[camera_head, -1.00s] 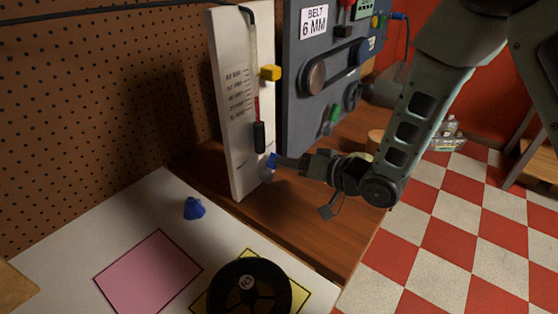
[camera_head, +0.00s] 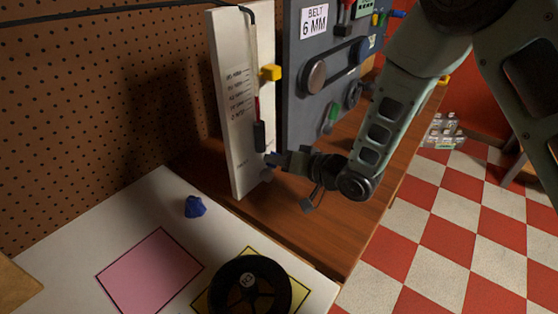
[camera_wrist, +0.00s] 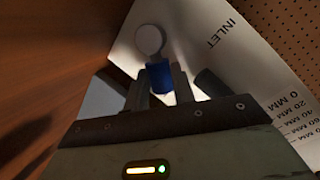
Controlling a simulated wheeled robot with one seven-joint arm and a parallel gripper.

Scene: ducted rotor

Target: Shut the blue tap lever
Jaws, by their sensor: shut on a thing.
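The blue tap lever (camera_wrist: 160,78) sits between my two fingers in the wrist view, next to a round pale tap part (camera_wrist: 149,40) on the white panel. In the head view my gripper (camera_head: 274,161) is at the lower right edge of the upright white panel (camera_head: 240,150), shut on the lever; only a bit of blue shows there. The fingers hide much of the lever, so its exact angle is hard to tell. The panel bears the word INLET and a millimetre scale in the wrist view.
A grey machine panel (camera_head: 297,110) with a belt stands behind my gripper. A blue lump (camera_head: 195,207) and black wheel (camera_head: 227,286) lie on the white surface in front.

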